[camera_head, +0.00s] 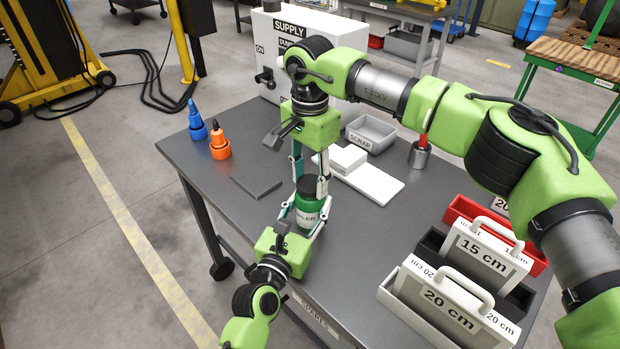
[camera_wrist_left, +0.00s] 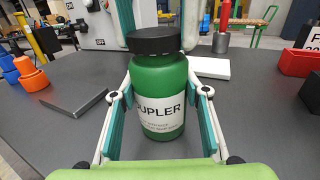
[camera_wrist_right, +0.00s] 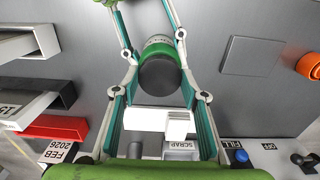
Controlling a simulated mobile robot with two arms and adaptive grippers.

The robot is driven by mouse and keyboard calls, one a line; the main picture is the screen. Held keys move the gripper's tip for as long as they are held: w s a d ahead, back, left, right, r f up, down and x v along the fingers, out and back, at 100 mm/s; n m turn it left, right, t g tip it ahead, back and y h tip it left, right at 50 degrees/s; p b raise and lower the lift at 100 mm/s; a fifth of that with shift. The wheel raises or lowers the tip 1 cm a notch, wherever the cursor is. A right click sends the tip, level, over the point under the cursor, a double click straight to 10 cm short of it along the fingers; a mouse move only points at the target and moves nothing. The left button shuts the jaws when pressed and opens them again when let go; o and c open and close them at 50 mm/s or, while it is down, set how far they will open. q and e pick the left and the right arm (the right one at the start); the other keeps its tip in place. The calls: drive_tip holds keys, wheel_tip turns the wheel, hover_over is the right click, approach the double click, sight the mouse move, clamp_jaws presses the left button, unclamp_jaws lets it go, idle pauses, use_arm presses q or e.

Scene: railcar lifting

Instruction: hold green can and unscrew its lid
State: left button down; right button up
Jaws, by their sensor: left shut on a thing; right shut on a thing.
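The green can (camera_head: 308,211) stands upright above the grey workbench, its white label partly readable as "UPLER". Its black lid (camera_head: 307,184) sits on top and also shows in the left wrist view (camera_wrist_left: 154,40). My left gripper (camera_head: 306,216) is shut on the can's body from the near side, with a finger on each side. My right gripper (camera_head: 309,178) comes down from above, shut on the lid with a finger on each side. In the right wrist view the lid (camera_wrist_right: 159,76) lies between its fingers. Whether the can's base touches the bench is hard to tell.
White blocks (camera_head: 375,183) and a grey SCRAP bin (camera_head: 370,134) are behind the can. A flat dark plate (camera_head: 256,181), an orange bottle (camera_head: 219,142) and a blue bottle (camera_head: 196,122) are left. Labelled trays, including a red one (camera_head: 463,209), are right. The supply box (camera_head: 270,45) stands behind.

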sight(310, 183)
drive_tip(key=shift+r, duration=0.9)
drive_tip(key=shift+r, duration=2)
use_arm(q)
drive_tip(key=c, duration=1.1)
unclamp_jaws()
